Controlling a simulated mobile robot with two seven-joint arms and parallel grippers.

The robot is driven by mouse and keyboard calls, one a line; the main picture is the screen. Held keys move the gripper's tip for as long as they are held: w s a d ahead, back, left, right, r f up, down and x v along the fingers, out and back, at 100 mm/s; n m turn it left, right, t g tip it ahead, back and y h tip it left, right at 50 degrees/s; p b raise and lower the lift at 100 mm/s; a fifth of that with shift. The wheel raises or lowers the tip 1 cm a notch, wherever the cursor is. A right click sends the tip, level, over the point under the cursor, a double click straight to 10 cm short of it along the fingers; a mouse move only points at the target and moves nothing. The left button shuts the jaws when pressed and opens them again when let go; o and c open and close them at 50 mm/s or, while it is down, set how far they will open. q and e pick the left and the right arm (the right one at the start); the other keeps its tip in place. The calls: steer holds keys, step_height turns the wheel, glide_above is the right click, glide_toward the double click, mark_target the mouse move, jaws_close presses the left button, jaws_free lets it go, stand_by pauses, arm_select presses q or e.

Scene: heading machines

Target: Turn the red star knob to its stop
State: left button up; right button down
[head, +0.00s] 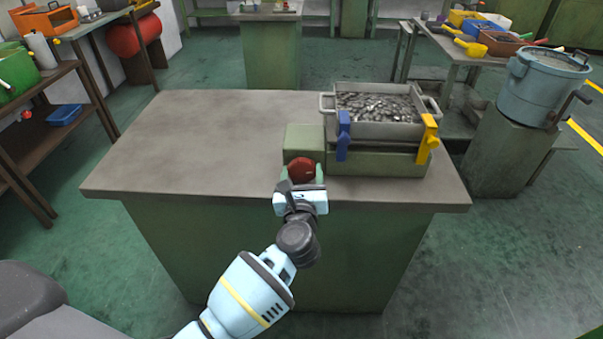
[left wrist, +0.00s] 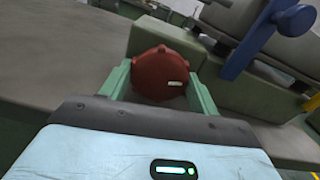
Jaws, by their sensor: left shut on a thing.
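The red star knob (head: 302,170) is on the front of a green box (head: 305,138) at the table's front edge. In the left wrist view the knob (left wrist: 160,74) shows a short pale mark right of its middle. My left gripper (head: 301,180) is shut on the knob, with one green finger on each side of it, as the left wrist view (left wrist: 160,85) also shows. My right gripper is in neither view.
A grey tray of small metal parts (head: 378,107) stands on the green base right of the knob. A blue lever (head: 343,136) and a yellow lever (head: 428,139) stand at its front. The left part of the table (head: 200,140) is clear.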

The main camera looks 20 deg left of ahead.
arm_select(q)
steer(key=m+p, duration=0.1)
steer(key=m, duration=0.2)
steer(key=shift+r+p, duration=0.2)
steer(key=shift+p, duration=0.15)
steer(key=m+p, duration=0.1)
steer(key=m, duration=0.2)
steer(key=shift+m, duration=0.3)
steer(key=shift+f+m+p, duration=0.2)
steer(key=shift+m+p, duration=0.45)
steer(key=shift+m, duration=0.55)
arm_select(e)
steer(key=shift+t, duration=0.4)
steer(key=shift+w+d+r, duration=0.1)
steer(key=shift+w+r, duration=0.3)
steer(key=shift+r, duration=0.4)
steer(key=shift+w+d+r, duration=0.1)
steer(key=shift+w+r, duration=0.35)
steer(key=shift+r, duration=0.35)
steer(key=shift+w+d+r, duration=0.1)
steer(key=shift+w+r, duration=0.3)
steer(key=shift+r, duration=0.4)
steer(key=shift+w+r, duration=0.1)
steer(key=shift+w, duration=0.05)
arm_select(q)
steer(key=o, duration=1)
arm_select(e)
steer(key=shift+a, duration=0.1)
arm_select(q)
steer(key=shift+f, duration=0.1)
